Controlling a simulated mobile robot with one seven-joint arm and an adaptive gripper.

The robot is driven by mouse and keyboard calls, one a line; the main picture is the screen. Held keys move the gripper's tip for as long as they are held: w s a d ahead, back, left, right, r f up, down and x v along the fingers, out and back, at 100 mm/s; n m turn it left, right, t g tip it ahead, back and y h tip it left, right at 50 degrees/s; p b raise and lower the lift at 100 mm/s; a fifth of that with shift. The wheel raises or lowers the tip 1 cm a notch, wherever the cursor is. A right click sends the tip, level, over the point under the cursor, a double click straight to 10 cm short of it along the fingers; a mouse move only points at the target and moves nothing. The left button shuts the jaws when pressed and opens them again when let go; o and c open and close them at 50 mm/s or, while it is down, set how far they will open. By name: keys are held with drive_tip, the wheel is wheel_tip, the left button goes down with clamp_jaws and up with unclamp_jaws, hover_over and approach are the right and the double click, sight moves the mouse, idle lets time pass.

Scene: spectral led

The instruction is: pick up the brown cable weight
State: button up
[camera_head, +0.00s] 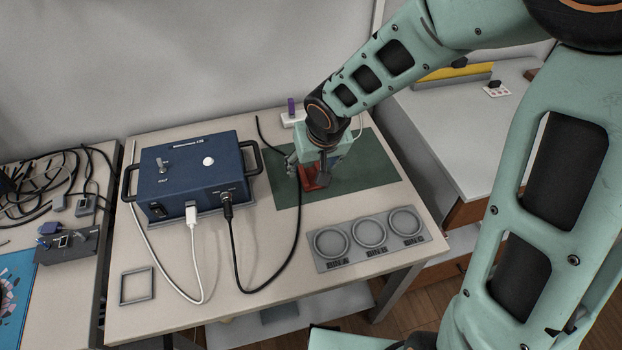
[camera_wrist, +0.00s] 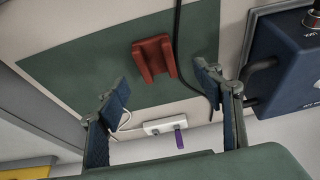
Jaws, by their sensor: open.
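The brown cable weight (camera_wrist: 153,59) is a reddish-brown block with a groove, lying on the green mat (camera_wrist: 70,75). In the head view, the cable weight (camera_head: 309,180) is partly hidden by my gripper (camera_head: 311,170). In the wrist view, my gripper (camera_wrist: 162,78) is open and empty, with one finger on each side of the picture. The weight shows between and beyond the fingertips, without visible contact. My gripper is above the mat, close to the weight.
A black cable (camera_head: 297,215) runs beside the weight, near one finger in the wrist view. A blue instrument box (camera_head: 190,175) stands to the left. A grey tray with three round recesses (camera_head: 345,262) lies in front. A white block with a purple stick (camera_head: 292,117) is behind.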

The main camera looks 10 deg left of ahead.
sight(311, 175)
drive_tip(key=b+x, duration=0.1)
drive_tip(key=x, duration=0.2)
drive_tip(key=b+x, duration=0.1)
drive_tip(key=x, duration=0.2)
drive_tip(key=shift+d, duration=0.25)
drive_tip(key=shift+r, duration=0.1)
drive_tip(key=c, duration=1.5)
